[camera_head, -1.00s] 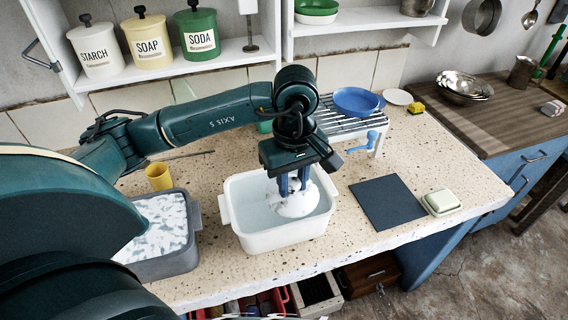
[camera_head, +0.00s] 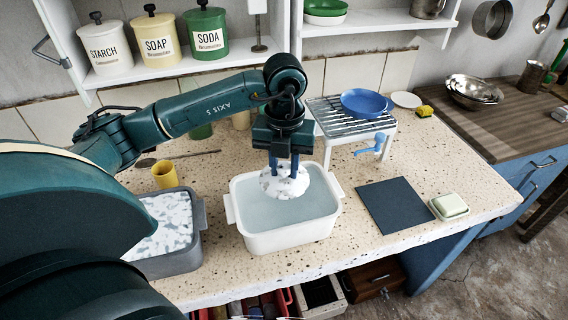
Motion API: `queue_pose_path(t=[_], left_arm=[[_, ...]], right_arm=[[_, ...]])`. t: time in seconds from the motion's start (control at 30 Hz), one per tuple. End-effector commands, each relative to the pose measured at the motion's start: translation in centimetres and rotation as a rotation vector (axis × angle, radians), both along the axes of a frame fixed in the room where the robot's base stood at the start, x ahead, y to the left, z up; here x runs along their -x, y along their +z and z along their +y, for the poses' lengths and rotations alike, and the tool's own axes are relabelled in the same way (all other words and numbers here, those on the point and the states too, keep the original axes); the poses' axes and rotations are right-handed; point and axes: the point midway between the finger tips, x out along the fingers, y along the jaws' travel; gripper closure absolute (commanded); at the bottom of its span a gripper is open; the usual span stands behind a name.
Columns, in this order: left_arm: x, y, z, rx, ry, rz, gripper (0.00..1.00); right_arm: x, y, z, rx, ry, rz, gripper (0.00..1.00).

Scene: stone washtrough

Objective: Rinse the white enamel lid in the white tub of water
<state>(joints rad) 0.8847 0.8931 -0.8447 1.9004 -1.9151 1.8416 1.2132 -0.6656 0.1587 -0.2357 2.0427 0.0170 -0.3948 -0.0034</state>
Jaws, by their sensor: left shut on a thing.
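The white enamel lid (camera_head: 286,184) hangs tilted in my left gripper (camera_head: 284,165), whose blue fingers are shut on it. The lid is over the back part of the white tub (camera_head: 290,241), at or just above the water (camera_head: 283,212); whether its lower edge touches the water is hard to tell. Pale patches show on the lid, and the fingers cover part of it. The tub stands on the speckled stone top. My right gripper is not in view.
A grey basin of foamy water (camera_head: 172,262) stands left of the tub, with a yellow cup (camera_head: 165,174) behind it. A rack (camera_head: 350,112) with a blue plate (camera_head: 364,102) is behind right. A dark mat (camera_head: 398,205) and a soap dish (camera_head: 448,206) lie right.

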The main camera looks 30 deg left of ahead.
Motion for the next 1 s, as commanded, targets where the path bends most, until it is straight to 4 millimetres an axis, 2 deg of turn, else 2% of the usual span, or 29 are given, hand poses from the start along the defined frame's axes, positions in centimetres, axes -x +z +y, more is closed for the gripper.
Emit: queue_pose_path(t=[0.27, 1.0], left_arm=[[0.0, -1.1, 0.1, 0.000, 0.070, 0.001, 0.98], [0.0, -7.8, 0.1, 0.000, 0.066, 0.000, 0.98]], right_arm=[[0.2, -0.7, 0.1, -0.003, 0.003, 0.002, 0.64], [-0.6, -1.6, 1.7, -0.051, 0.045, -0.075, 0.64]])
